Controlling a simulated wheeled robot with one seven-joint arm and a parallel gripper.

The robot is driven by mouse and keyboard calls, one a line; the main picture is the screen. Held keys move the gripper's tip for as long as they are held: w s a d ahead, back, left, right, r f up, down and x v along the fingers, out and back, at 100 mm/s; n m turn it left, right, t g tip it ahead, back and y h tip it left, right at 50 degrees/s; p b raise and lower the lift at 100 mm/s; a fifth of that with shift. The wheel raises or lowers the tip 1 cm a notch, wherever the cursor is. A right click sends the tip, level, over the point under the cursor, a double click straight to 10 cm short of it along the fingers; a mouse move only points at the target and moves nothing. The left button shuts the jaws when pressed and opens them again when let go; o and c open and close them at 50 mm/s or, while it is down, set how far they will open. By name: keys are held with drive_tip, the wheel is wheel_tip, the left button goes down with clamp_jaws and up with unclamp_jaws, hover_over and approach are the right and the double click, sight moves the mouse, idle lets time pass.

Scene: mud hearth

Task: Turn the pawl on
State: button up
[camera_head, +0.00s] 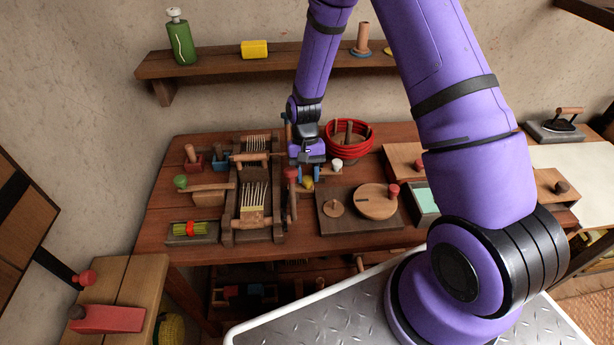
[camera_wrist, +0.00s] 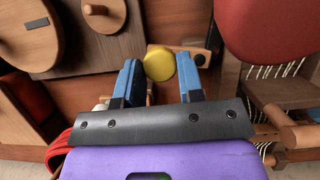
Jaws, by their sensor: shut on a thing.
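A small wooden loom (camera_head: 225,237) with pale strung threads stands on the table, left of my gripper. A round yellow knob (camera_head: 307,183) shows low at the loom's right side, and it also shows in the wrist view (camera_wrist: 159,62). It seems to belong to the pawl, but the piece behind it is mostly hidden. My gripper (camera_head: 307,172) points down beside the loom. In the wrist view its blue fingers (camera_wrist: 158,80) are on either side of the yellow knob, shut on it. I cannot tell from the frames how far the pawl is turned.
A red knob (camera_head: 291,173) is close to my gripper, and looms large in the wrist view (camera_wrist: 270,28). A board with a wooden disc (camera_head: 374,204) lies to the right. A red coil bowl (camera_head: 348,150) stands behind it. A white knob (camera_head: 337,164) is near.

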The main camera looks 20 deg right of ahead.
drive_tip(key=shift+w+d+n+h, duration=0.1)
drive_tip(key=shift+w+n+h, duration=0.3)
drive_tip(key=shift+n, duration=0.7)
drive_tip(key=o, duration=0.9)
drive_tip(key=shift+o, duration=0.2)
drive_tip(key=v, duration=1)
drive_tip(key=shift+w+r, duration=0.25)
drive_tip(key=shift+r, duration=0.1)
